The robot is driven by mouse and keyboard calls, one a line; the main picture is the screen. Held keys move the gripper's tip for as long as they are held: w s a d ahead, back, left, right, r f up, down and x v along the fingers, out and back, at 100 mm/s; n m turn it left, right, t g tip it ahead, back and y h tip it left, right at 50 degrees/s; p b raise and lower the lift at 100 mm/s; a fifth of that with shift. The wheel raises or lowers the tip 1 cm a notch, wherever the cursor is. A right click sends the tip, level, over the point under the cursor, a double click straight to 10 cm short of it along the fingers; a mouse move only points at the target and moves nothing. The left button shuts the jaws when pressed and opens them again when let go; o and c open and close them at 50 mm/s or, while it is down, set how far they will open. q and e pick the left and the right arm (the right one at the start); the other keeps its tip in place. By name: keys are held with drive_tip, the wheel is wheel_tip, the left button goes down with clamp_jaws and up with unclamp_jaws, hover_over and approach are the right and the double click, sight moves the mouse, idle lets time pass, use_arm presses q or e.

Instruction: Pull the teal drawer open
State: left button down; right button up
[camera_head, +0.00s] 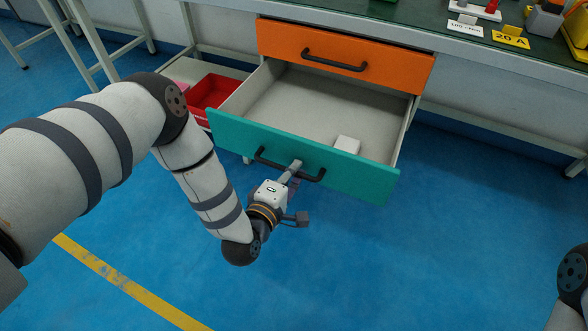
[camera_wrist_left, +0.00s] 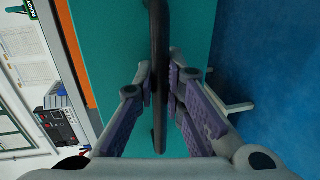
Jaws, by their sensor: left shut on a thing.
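The teal drawer (camera_head: 240,133) is pulled well out below the orange drawer, and its grey interior shows. A small white block (camera_head: 347,144) lies inside it near the front. The drawer's black bar handle (camera_head: 310,175) runs across the teal front. My left gripper (camera_head: 294,168) is shut on the handle near its middle. In the left wrist view the black handle (camera_wrist_left: 159,60) passes between the purple-padded fingers of the left gripper (camera_wrist_left: 163,88), with the teal front (camera_wrist_left: 110,45) behind it. My right gripper is not in view; only part of my right arm shows at the right edge.
The orange drawer (camera_head: 345,58) above is shut. A red bin (camera_head: 212,91) stands on a low shelf left of the drawer. The green-topped bench (camera_head: 400,22) holds labels and small parts. The blue floor (camera_head: 450,250) in front is clear.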

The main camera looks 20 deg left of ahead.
use_arm(q)
drive_tip(key=c, duration=1.7)
unclamp_jaws()
drive_tip(key=shift+o, duration=0.2)
drive_tip(key=v, duration=1.2)
drive_tip(key=shift+d, duration=0.1)
